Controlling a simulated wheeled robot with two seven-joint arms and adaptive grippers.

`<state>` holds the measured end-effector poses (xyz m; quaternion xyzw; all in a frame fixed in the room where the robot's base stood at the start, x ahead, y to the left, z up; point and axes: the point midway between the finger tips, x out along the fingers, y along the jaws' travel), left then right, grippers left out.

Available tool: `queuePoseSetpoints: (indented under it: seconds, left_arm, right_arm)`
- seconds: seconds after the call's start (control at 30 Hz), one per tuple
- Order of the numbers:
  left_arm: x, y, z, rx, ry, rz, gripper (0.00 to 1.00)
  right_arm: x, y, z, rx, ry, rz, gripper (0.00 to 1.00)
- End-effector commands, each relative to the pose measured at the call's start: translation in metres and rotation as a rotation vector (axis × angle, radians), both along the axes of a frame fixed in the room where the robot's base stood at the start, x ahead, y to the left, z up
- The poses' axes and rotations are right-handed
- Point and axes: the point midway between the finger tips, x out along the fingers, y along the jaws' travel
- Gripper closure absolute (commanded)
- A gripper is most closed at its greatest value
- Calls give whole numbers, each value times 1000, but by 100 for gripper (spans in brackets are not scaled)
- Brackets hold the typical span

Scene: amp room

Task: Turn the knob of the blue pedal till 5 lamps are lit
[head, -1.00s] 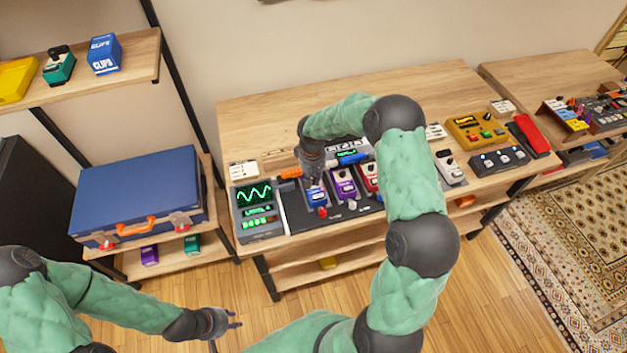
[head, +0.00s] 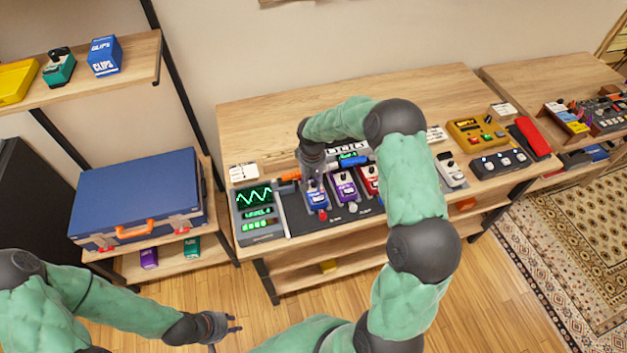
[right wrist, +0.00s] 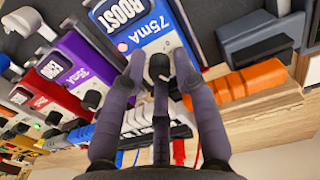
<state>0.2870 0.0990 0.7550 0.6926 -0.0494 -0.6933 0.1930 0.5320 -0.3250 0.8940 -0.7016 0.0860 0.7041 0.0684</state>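The blue pedal (head: 318,198) stands on the dark pedalboard at the left of the bench. In the right wrist view the blue pedal (right wrist: 154,32) shows the words BOOST and 75mA. Its dark knob (right wrist: 158,67) has a light mark and lies between my right fingertips. My right gripper (right wrist: 159,66) is open around the knob, with small gaps seeming to show at the sides. In the head view my right gripper (head: 314,180) points down at the pedal's back part. A meter (head: 258,212) left of the pedal shows a green wave and several lit green lamps. My left gripper (head: 236,324) is open and empty above the floor.
A purple pedal (head: 343,187) and a red pedal (head: 368,178) stand close to the right of the blue one. An orange plug (right wrist: 236,84) is near my right fingers. A blue case (head: 140,195) lies on the left shelf. The bench's back part is clear.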

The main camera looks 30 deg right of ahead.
Motion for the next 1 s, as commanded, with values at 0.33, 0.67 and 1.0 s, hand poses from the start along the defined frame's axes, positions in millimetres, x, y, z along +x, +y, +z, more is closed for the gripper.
queuePoseSetpoints:
  seconds: [0.33, 0.67, 1.0]
  left_arm:
    - [0, 0, 0, 0, 0, 0, 70]
    - [0, 0, 0, 0, 0, 0, 70]
    - [0, 0, 0, 0, 0, 0, 70]
  right_arm:
    - [1, 0, 21, -1, -3, 0, 70]
    - [2, 2, 86, -2, -4, 1, 70]
    - [1, 3, 119, 0, -1, 0, 70]
